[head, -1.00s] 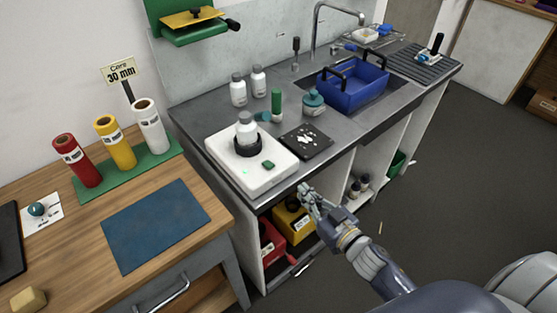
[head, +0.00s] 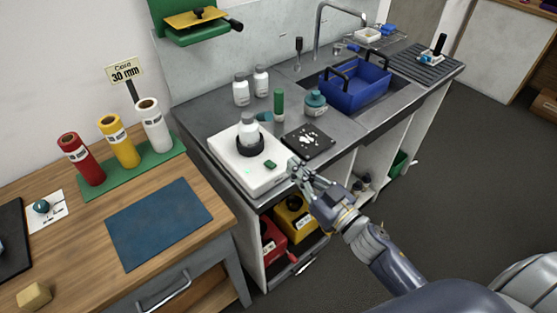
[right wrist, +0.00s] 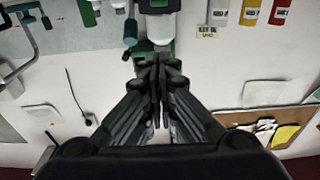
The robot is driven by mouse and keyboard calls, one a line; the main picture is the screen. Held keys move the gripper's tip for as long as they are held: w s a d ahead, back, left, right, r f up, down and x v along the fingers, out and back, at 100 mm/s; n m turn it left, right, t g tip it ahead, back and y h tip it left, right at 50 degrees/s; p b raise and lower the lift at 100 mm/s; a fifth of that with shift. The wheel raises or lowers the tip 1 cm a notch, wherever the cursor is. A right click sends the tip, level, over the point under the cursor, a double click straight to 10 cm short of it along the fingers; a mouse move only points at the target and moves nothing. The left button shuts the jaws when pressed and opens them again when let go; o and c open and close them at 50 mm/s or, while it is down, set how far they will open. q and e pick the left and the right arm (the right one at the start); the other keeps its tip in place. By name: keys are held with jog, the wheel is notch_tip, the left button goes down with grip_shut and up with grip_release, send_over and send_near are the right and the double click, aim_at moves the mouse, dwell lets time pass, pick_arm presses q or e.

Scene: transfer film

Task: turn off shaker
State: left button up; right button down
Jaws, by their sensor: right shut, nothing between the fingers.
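The white shaker (head: 228,156) stands on the grey counter near its front left corner. A white bottle (head: 248,128) sits upright in the black ring holder (head: 250,147) on top of it. A dark green button (head: 271,164) is on the shaker's front right part, and a small green light (head: 249,171) glows to its left. My right gripper (head: 294,163) is just right of the shaker's front right corner; I cannot tell whether it touches. In the right wrist view the gripper (right wrist: 158,62) has its fingers together, with nothing between them. My left gripper is not in view.
A black plate with white pieces (head: 308,141) lies right of the shaker. Behind stand a green tube (head: 279,103), a teal-lidded jar (head: 315,103) and two white bottles (head: 241,90). A blue basin (head: 354,84) sits in the sink.

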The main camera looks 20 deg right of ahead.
jog(key=p, duration=0.2)
send_over(278, 172)
jog(key=shift+w+r, duration=0.1)
jog(key=shift+r, duration=0.35)
jog(key=shift+w+f, duration=0.2)
jog(key=shift+f, duration=0.95)
jog(key=shift+s+f, duration=0.2)
jog(key=shift+f, duration=0.3)
jog(key=shift+s+f, duration=0.15)
jog(key=shift+f, duration=0.3)
jog(key=shift+b, duration=0.3)
